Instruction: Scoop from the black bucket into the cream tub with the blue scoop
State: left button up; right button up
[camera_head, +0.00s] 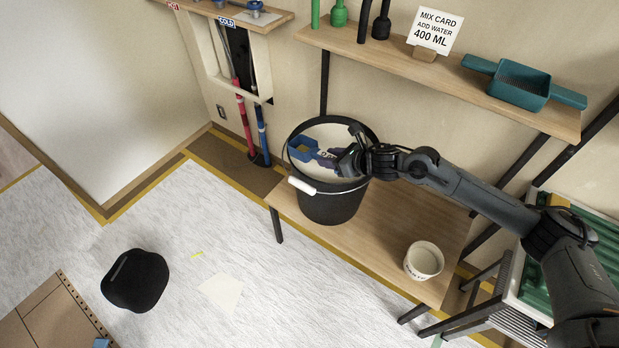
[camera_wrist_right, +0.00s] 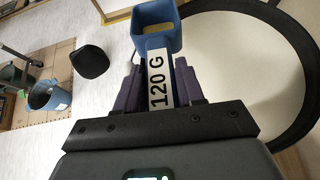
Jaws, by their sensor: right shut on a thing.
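The black bucket (camera_head: 332,207) stands on the low wooden table, with pale material inside it and a white grip on its handle. My right gripper (camera_head: 338,160) is over the bucket's mouth, shut on the handle of the blue scoop (camera_head: 304,149). In the right wrist view the blue scoop (camera_wrist_right: 157,32) points away from the fingers, and its handle carries a "120 G" label. The black bucket's rim (camera_wrist_right: 300,40) curves at the right there. I cannot tell whether the scoop touches the material. The cream tub (camera_head: 424,260) stands upright near the table's front right. My left gripper is not seen.
The low wooden table (camera_head: 385,235) is clear between bucket and tub. Above it a shelf (camera_head: 460,78) carries a mix card (camera_head: 435,30), a teal tray (camera_head: 520,84) and green and black tools. Red and blue pipes (camera_head: 262,130) rise behind, left of the bucket.

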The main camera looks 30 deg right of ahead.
jog(key=s+d+r+n+y+b, duration=0.1)
jog(key=d+r, duration=0.2)
jog(key=d, duration=1.1)
notch_tip(320, 180, down, 7)
jog(key=w+g+b, duration=0.1)
jog(key=g+b, duration=0.1)
jog(key=shift+w+a+h, duration=0.3)
jog(key=shift+a+h, duration=0.1)
jog(key=shift+a, duration=0.05)
jog(key=shift+w+a+f+b, duration=0.1)
jog(key=shift+w+f+b, duration=0.1)
jog(key=shift+f+b, duration=0.2)
jog(key=shift+w+a+f+b, duration=0.15)
jog(key=shift+f+b, duration=0.15)
jog(key=shift+f, duration=0.25)
jog(key=shift+w, duration=0.1)
